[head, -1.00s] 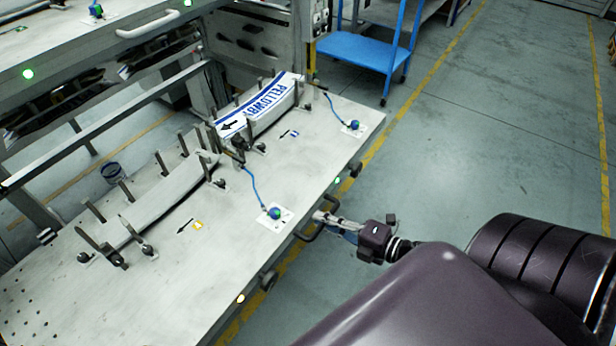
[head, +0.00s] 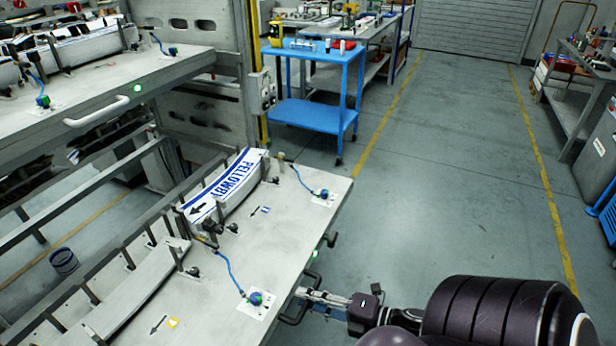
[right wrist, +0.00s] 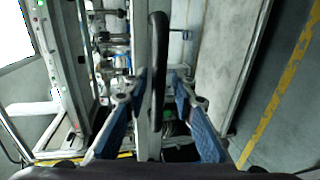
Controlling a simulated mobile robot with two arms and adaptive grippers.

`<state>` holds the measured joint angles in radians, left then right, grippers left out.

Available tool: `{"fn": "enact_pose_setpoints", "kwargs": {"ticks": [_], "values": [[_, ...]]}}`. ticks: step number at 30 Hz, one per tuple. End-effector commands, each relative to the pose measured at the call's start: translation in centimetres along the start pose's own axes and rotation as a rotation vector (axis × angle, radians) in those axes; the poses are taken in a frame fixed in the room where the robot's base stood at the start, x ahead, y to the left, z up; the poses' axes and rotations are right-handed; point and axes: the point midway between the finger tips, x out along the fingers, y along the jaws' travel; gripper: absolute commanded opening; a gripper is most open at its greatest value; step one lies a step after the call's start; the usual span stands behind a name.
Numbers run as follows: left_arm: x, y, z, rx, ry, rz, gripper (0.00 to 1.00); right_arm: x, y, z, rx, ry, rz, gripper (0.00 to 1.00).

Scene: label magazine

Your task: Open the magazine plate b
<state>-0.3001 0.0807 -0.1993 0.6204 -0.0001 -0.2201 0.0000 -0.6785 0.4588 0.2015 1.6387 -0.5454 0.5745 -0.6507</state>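The lower magazine plate (head: 235,270) extends out of the rack and carries a PELLOWBY label stack (head: 228,188) between upright pins. A dark handle (head: 290,318) is on its front edge; it also shows in the right wrist view (right wrist: 157,70). My right gripper (head: 308,294) is at this handle. In the right wrist view, its blue-padded fingers (right wrist: 160,110) stand apart on either side of the bar, with gaps visible. An upper plate (head: 110,85) with a pale handle (head: 97,112) is at upper left. No letter marks plate b. My left gripper is not in view.
A blue cart (head: 315,95) stands behind the lower plate. Workbenches stand at the back and far right (head: 580,85). The grey floor right of the plate, around the yellow lines, is clear. Blue cables and pins rise from the plate.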

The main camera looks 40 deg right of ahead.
Motion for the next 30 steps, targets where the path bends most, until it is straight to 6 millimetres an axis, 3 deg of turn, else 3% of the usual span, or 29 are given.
{"fn": "enact_pose_setpoints", "kwargs": {"ticks": [8,13,24,30], "values": [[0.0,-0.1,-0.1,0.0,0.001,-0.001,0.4,0.0,0.1,0.0,-0.001,0.001,0.002,0.29],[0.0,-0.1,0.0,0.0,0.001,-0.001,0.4,-1.1,0.0,0.0,0.0,0.0,0.0,0.29],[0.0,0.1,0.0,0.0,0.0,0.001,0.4,-8.5,-0.1,0.0,0.001,-0.001,-0.002,0.29],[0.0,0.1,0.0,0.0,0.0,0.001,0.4,-11.2,0.0,0.0,0.0,0.0,0.001,0.29]]}}
